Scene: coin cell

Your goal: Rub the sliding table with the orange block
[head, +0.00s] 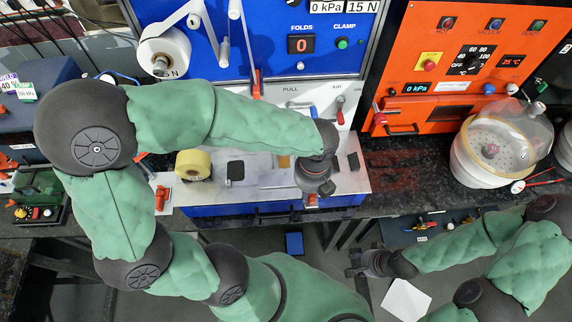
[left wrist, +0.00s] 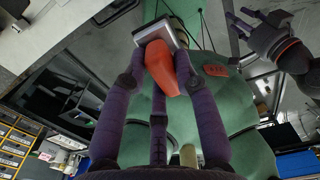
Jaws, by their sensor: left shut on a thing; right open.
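The sliding table is the pale metal plate (head: 265,188) on a blue base in front of the blue machine. My left gripper (head: 320,188) is over its right part, pointing down. In the left wrist view, my left gripper is shut on the orange block (left wrist: 166,72), which has a grey metal plate (left wrist: 158,31) at its far end. In the head view the gripper hides most of the block, and I cannot tell whether it touches the table. My right gripper (head: 362,262) is open and empty, low in front of the bench; it also shows in the left wrist view (left wrist: 246,27).
A red-handled lever (head: 340,116) stands behind. A glass-domed white vessel (head: 498,147) is at right.

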